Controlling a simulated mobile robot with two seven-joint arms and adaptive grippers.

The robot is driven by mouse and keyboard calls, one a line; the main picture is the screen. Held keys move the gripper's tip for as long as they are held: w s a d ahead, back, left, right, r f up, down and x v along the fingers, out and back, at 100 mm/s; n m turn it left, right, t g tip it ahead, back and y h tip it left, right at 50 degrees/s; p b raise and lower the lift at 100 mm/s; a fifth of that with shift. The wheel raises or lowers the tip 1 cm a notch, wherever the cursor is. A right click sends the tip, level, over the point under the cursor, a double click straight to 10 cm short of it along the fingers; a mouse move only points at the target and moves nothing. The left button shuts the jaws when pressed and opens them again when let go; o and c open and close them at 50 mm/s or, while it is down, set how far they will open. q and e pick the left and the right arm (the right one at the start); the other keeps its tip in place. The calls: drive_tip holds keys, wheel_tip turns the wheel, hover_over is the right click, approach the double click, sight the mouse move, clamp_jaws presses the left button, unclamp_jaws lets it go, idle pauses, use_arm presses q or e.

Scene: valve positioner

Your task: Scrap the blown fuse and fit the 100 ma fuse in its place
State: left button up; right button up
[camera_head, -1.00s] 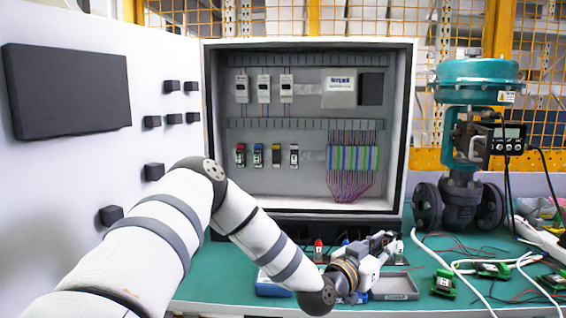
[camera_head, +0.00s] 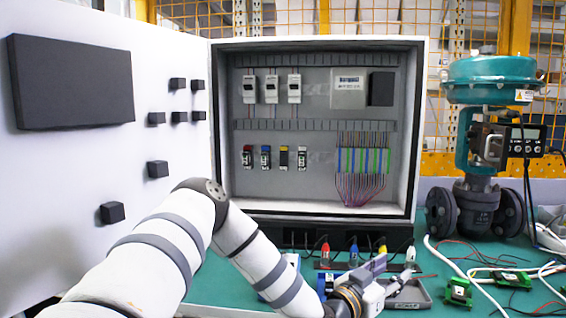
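Inside the open cabinet, a lower row holds a red fuse holder (camera_head: 247,157), a blue one (camera_head: 265,157), a yellow one (camera_head: 284,157) and a black-and-white one (camera_head: 302,158). I cannot tell which fuse is blown, nor read any rating. On the bench in front stand a red fuse piece (camera_head: 325,250), a blue one (camera_head: 353,251), a yellow one (camera_head: 382,250) and a white one (camera_head: 410,255). My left gripper (camera_head: 393,270) is just in front of them, its fingers apart and nothing seen between them. A grey tray (camera_head: 424,297) lies partly behind it. My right gripper is out of view.
The cabinet door (camera_head: 110,190) with black knobs fills the left. A green-topped valve (camera_head: 490,90) stands right, with cables and small green boards (camera_head: 458,291) in front.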

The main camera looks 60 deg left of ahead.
use_arm(q)
drive_tip(key=s, duration=1.1)
drive_tip(key=shift+s+d, duration=0.35)
drive_tip(key=shift+d, duration=0.1)
drive_tip(key=shift+f, duration=0.1)
